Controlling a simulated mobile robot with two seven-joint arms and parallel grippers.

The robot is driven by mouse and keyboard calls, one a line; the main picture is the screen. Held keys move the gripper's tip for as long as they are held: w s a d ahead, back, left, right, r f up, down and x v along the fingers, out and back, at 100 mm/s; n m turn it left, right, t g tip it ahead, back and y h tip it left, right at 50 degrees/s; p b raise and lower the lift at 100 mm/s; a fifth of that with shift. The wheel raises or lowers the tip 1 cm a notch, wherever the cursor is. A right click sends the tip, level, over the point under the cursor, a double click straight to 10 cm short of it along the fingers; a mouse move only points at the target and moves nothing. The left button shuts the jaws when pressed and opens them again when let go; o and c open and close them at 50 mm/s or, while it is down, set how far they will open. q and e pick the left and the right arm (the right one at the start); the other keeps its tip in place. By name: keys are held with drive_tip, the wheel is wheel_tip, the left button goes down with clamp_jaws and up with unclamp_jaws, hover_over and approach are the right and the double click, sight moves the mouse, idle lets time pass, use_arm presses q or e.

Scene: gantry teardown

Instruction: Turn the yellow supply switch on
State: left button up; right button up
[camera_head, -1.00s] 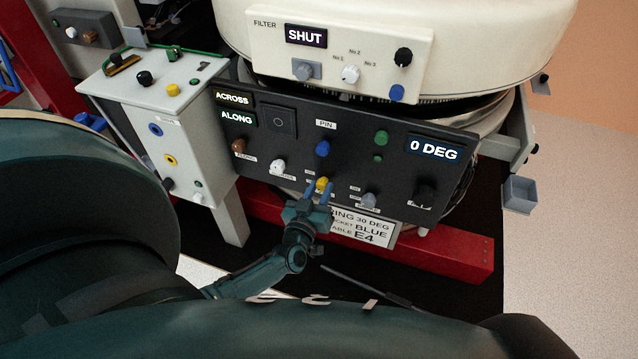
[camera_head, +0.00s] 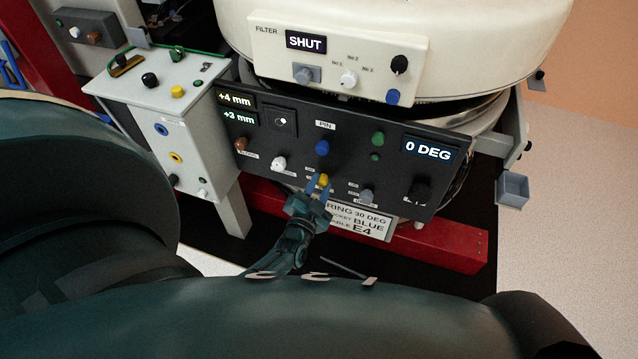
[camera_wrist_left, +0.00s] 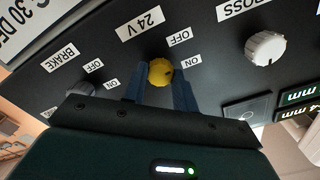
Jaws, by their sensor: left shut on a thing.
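The yellow supply switch (camera_head: 323,180) is a small knob low on the dark control panel (camera_head: 300,150). My left gripper (camera_head: 319,187) reaches up to it from below, its two blue fingers on either side of the knob. In the left wrist view the yellow knob (camera_wrist_left: 160,72) sits between the fingertips of my left gripper (camera_wrist_left: 160,85), which is shut on it. The label above it reads 24 V, with OFF and ON beside it. A dark mark on the knob lies toward the ON side. My right gripper is not in view.
A white knob (camera_head: 279,163), a grey knob (camera_head: 367,195) and a blue knob (camera_head: 322,148) are close around. The small displays (camera_head: 237,108) read +4 mm and +3 mm; the large one (camera_head: 428,149) reads 0 DEG. A red beam (camera_head: 455,248) runs below.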

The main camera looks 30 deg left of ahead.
use_arm(q)
drive_tip(key=shift+m, duration=0.8)
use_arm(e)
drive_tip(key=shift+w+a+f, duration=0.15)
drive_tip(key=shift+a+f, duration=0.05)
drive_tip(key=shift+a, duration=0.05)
use_arm(q)
drive_tip(key=o, duration=1)
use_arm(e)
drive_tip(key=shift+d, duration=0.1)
